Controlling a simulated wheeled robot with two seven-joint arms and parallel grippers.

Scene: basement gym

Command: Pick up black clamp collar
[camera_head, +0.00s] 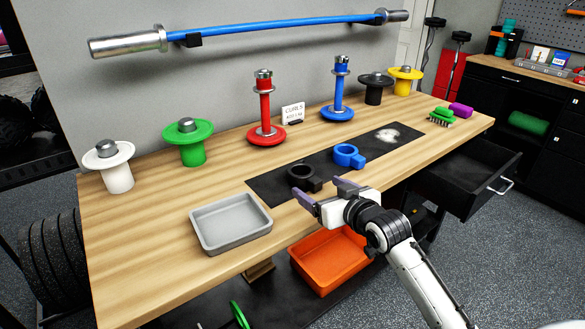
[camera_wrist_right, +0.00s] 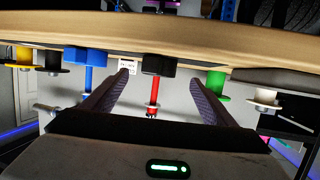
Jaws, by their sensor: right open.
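The black clamp collar (camera_head: 301,174) lies flat on the dark mat on the workbench, near the mat's front edge. My right gripper (camera_head: 319,191) is open and empty, just in front of the collar. Its two purple-grey fingers point toward the collar, and I cannot tell whether they touch it. In the right wrist view, which is upside down, the black collar (camera_wrist_right: 161,65) shows as a dark block beyond and between the open fingers (camera_wrist_right: 162,82). My left gripper is not in view.
A blue clamp collar (camera_head: 348,157) lies right of the black one on the mat (camera_head: 267,187). A grey tray (camera_head: 231,226) sits front left. Red (camera_head: 265,105) and blue (camera_head: 339,88) posts stand behind. An orange bin (camera_head: 330,262) is below, and an open drawer (camera_head: 470,178) is at right.

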